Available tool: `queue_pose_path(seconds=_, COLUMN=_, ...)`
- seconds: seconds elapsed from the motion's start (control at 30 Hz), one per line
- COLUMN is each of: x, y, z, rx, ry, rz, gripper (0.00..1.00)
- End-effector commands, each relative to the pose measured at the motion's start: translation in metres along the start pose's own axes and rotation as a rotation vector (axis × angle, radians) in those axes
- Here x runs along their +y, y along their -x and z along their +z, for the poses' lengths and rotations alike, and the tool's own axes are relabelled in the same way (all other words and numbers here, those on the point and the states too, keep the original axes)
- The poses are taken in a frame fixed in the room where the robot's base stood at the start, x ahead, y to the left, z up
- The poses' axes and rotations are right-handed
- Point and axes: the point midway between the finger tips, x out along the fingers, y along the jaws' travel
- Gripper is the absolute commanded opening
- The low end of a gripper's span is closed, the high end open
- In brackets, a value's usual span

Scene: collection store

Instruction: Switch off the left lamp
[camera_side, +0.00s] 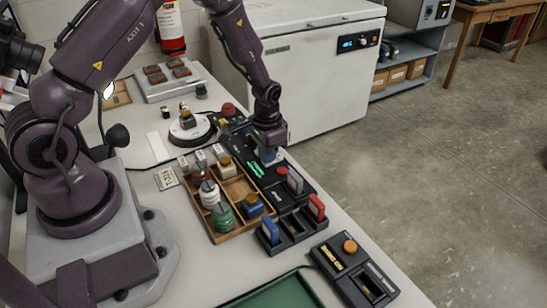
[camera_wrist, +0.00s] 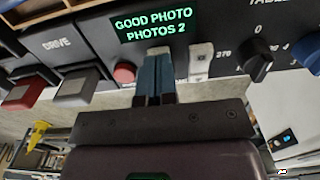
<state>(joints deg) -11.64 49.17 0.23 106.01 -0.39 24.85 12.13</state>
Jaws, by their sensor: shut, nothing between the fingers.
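My gripper (camera_side: 268,155) is shut and empty, pointing down at the black control panel (camera_wrist: 92,42). In the wrist view its blue fingertips (camera_wrist: 155,78) are just below the lit green display (camera_wrist: 153,24), which reads "GOOD PHOTO PHOTOS 2". They lie between a red button (camera_wrist: 124,73) and a pale switch plate (camera_wrist: 202,58); contact cannot be told. A round lamp-like head (camera_side: 118,135) stands beside my arm, and a bright white spot (camera_side: 108,91) shows above it. I cannot tell which is the left lamp or which control belongs to it.
A turntable (camera_side: 205,131) with a small item stands behind the panel. A wooden tray (camera_side: 222,238) with spools and stamps lies left of it. A dark knob (camera_wrist: 257,62) is right of my fingers. A white freezer (camera_side: 318,85) stands behind.

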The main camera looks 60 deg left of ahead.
Motion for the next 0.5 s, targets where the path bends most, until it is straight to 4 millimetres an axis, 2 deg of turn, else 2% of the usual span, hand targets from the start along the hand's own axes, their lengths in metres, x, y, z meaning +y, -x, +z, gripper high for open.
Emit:
queue_pose_path(seconds=0.17, x=0.000, y=0.002, z=-0.001, rx=0.002, ry=0.000, rz=0.000, gripper=0.00)
queue_pose_path(seconds=0.5, x=0.000, y=0.029, z=-0.001, rx=0.002, ry=0.000, rz=0.000, gripper=0.00)
